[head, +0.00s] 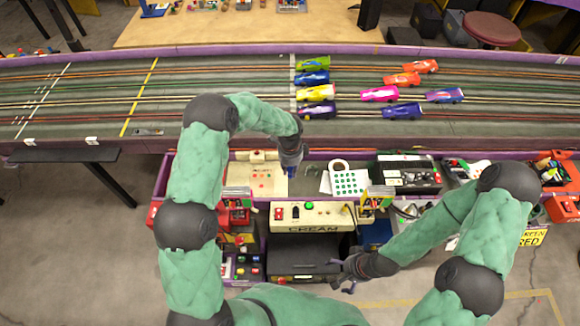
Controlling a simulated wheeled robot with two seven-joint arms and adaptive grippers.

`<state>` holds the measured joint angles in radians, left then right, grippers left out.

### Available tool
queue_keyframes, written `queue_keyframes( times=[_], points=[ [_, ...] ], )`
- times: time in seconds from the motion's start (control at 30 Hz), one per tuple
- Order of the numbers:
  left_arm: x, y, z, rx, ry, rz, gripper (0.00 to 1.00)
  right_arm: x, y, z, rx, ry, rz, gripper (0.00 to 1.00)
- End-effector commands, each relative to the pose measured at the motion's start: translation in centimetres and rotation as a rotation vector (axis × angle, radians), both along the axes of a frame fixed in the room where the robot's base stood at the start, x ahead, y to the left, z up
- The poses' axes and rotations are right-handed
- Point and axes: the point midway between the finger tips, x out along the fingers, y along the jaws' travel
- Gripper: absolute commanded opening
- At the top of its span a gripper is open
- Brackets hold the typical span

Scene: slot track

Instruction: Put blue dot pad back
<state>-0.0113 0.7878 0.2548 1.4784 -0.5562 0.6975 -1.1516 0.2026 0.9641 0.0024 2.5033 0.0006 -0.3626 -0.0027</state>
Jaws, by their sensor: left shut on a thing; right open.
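My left gripper (291,166) points down over the trackside bench, between a cream sheet with red dots and a white sheet with green dots. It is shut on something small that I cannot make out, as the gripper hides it. No pad with blue dots shows clearly. My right gripper (343,277) is open and empty, low in front of the bench near the dark drawer.
The slot track (220,85) with several toy cars crosses behind the bench. A black case (409,176) with small parts stands right of the sheets. A cream control panel (310,214) and a dark open drawer (305,258) are at the front.

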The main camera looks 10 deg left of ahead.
Motion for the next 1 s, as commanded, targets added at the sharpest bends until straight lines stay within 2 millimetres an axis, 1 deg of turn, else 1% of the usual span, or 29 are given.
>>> queue_keyframes(
  times=[0.03, 0.2, 0.23, 0.4, 0.5, 0.63, 0.87, 1.0],
  points=[
    [1.0, 0.2, -0.7, 0.000, 0.000, 0.003, 0.00, 0.0, 0.0, -0.4, 0.000, 0.000, 0.000, 1.00],
    [4.1, 1.1, -2.1, 0.000, -0.001, 0.003, 0.00, 0.0, 0.0, -0.9, 0.000, 0.000, 0.000, 1.00],
    [4.6, 1.2, -2.4, 0.000, 0.000, 0.003, 0.00, 0.0, 0.0, -1.0, 0.000, 0.000, 0.000, 1.00],
    [6.5, 1.8, -5.0, 0.000, 0.002, 0.002, 0.00, 0.0, 0.0, -1.7, 0.000, 0.000, 0.000, 1.00],
    [7.6, 2.0, -6.2, -0.001, 0.001, 0.002, 0.00, 0.0, 0.0, -2.1, 0.000, 0.000, 0.000, 1.00],
    [8.4, 2.2, -7.1, 0.000, 0.000, 0.000, 0.00, 0.0, 0.0, -2.3, 0.000, 0.000, 0.000, 1.00],
    [9.1, 2.4, -7.8, 0.000, 0.000, 0.001, 0.00, 0.0, 0.0, -2.5, 0.000, 0.000, 0.000, 1.00],
    [9.1, 2.5, -9.7, 0.000, 0.003, 0.000, 0.00, 0.0, 0.0, -3.1, 0.000, 0.000, 0.000, 1.00]
  ],
)
